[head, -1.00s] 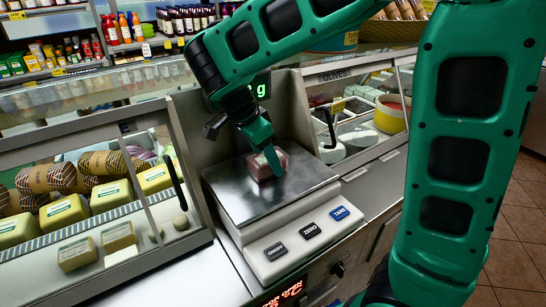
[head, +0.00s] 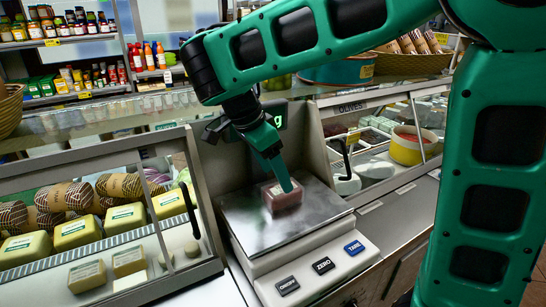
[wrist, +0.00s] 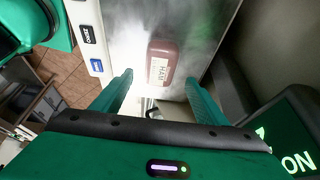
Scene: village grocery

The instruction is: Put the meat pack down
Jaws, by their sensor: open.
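The meat pack (head: 283,198) is a small reddish-brown block with a pale label. It lies on the steel plate of the scale (head: 252,223), near the plate's middle. The wrist view also shows the pack (wrist: 161,72), its label reading HAM. My gripper (head: 278,180) is just above the pack, pointing down, with one finger overlapping the pack's top in the head view. In the wrist view my gripper's fingers (wrist: 159,78) are spread apart, with the pack lying beyond and between their tips. The gripper is open and holds nothing.
The scale has buttons (head: 323,265) along its front and a display column behind. A glass case of cheeses (head: 120,218) stands to the left. An olives counter (head: 375,150) is to the right. Shelves of jars and bottles (head: 70,60) stand behind.

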